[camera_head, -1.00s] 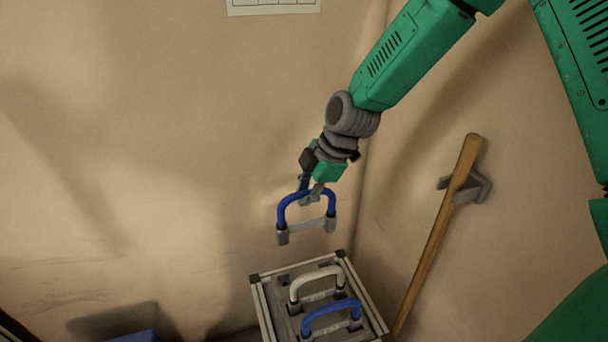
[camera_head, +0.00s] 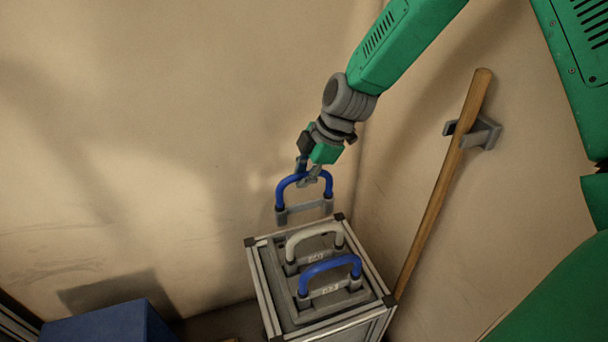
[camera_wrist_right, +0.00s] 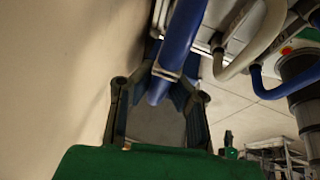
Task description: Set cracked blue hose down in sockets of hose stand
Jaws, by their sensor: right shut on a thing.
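My right gripper (camera_head: 309,177) is shut on the top of a blue arched hose (camera_head: 284,186). The hose hangs with its two grey ends and a grey crossbar downward, at the back edge of the hose stand (camera_head: 264,286). I cannot tell whether its ends touch the stand. In the right wrist view the held hose (camera_wrist_right: 180,45) runs between the fingers. No crack is visible. A white hose (camera_head: 314,229) and another blue hose (camera_head: 330,265) stand upright on the stand, in front of the held one. The sockets under the held hose are hidden. My left gripper is out of view.
A wooden handle (camera_head: 440,190) leans in a grey wall bracket (camera_head: 484,133) right of the stand. A blue box (camera_head: 105,325) is at the lower left. Walls stand close behind and to the right of the stand.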

